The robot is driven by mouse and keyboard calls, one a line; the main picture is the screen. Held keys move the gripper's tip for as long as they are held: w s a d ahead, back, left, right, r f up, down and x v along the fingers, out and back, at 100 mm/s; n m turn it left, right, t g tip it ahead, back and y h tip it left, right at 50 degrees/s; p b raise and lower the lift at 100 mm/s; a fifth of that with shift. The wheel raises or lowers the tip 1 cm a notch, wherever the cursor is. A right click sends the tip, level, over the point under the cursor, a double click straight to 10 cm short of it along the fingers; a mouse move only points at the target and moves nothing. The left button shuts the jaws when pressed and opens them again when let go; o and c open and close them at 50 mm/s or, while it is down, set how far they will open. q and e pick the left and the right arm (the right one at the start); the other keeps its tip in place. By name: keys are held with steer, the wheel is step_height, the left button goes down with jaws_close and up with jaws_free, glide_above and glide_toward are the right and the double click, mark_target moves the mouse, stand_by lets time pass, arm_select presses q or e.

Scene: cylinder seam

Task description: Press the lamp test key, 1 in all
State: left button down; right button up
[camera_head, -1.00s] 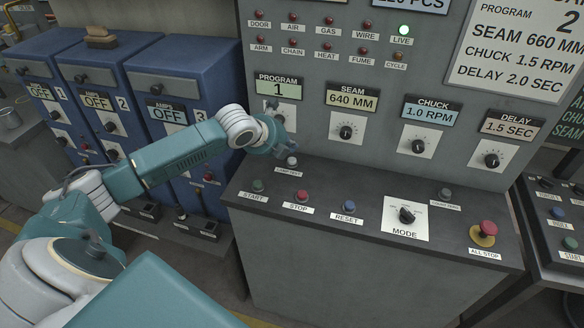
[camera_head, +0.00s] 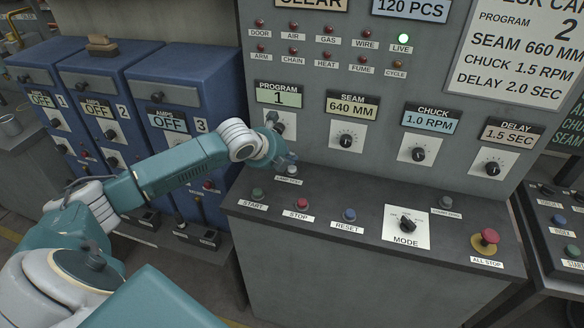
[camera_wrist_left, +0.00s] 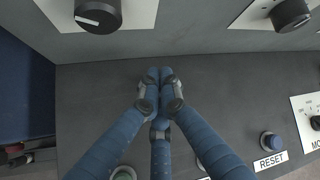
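The lamp test key (camera_head: 292,169) is a small pale grey button at the back left of the console's sloping top, with a white label in front of it. My left gripper (camera_head: 287,160) is right at the key in the head view and partly covers it. Contact cannot be told. In the left wrist view the blue fingers of my left gripper (camera_wrist_left: 160,76) come together at the tips, with nothing seen between them. They point down at the dark console top, and the key is hidden behind them there. My right gripper is not in view.
The green START (camera_head: 257,193), red STOP (camera_head: 302,203) and blue RESET (camera_head: 350,215) buttons line the console's front. The PROGRAM knob (camera_head: 277,121) is on the upright panel just above my left gripper. The mode switch (camera_head: 407,223) and red ALL STOP (camera_head: 489,237) lie to the right.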

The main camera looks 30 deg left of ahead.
mark_target(290, 169)
arm_select(q)
steer(key=shift+f, duration=0.1)
stand_by(0.6)
steer(key=shift+f, duration=0.3)
steer(key=shift+f, duration=0.6)
stand_by(0.7)
steer(key=shift+r+p, duration=0.95)
steer(key=shift+p, duration=0.2)
steer(key=shift+r, duration=0.1)
step_height(290, 169, up, 5)
steer(key=p, duration=0.5)
